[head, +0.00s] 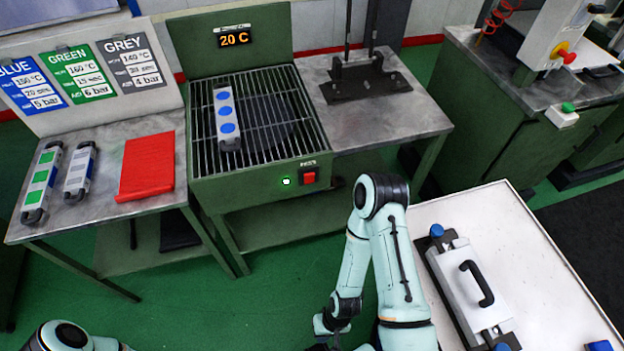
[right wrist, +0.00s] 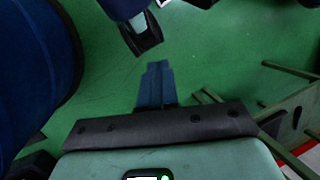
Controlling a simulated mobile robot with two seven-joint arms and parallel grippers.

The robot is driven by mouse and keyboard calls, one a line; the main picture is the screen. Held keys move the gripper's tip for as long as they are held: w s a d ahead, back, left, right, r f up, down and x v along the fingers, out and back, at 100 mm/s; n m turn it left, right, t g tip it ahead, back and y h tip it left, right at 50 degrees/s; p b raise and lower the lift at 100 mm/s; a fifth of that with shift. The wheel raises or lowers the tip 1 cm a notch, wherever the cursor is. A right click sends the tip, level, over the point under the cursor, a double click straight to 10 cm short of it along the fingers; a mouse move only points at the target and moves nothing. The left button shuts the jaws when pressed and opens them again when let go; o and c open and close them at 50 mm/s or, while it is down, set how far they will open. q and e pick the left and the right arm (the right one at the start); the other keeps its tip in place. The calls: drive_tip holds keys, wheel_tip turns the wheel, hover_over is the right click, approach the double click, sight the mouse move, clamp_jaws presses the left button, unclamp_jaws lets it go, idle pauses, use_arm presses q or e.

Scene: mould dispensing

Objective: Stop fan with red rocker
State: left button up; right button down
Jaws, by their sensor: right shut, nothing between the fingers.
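The red rocker (head: 309,177) sits on the front panel of the green fan unit (head: 245,184), right of a lit green lamp (head: 286,181). Under the unit's grate (head: 275,105) a dark round shape shows, and a grey mould with blue discs (head: 227,118) lies on top. My right gripper (head: 318,347) is low at the bottom edge of the head view, well below and in front of the rocker, mostly cut off. In the right wrist view its fingers (right wrist: 156,84) are together and empty above the green floor. My left gripper is outside the head view.
A display (head: 234,39) reads 20 C. The left table holds a green-marked mould (head: 42,182), a grey-marked mould (head: 79,172) and a red mat (head: 146,166). A white-topped table (head: 545,290) with a handled mould (head: 468,285) stands right of my arm. Open floor lies before the fan unit.

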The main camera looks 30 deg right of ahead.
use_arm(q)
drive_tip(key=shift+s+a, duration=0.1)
use_arm(e)
drive_tip(key=shift+s+a, duration=0.1)
drive_tip(key=w+d+n+t+h+b, duration=0.2)
drive_tip(key=w+d+n+t+b, duration=0.25)
drive_tip(key=w, duration=0.35)
drive_tip(key=w+d+n+t+h+b, duration=0.35)
drive_tip(key=w+d+n+t, duration=0.2)
drive_tip(key=w, duration=0.35)
use_arm(q)
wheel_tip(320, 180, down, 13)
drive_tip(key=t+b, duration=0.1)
drive_tip(key=b, duration=0.5)
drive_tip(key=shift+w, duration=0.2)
use_arm(e)
drive_tip(key=w+d+r+n+t+h, duration=0.1)
drive_tip(key=w+d+r+n+t, duration=0.1)
drive_tip(key=r, duration=0.6)
drive_tip(key=w+d+r+n+t+h, duration=0.1)
drive_tip(key=w+d+r+n+t, duration=0.1)
drive_tip(key=w+r+n+t, duration=0.3)
wheel_tip(320, 180, up, 3)
drive_tip(key=n+t, duration=0.2)
drive_tip(key=shift+f+t+h, duration=0.15)
drive_tip(key=shift+t+h, duration=0.2)
drive_tip(key=shift+t, duration=0.05)
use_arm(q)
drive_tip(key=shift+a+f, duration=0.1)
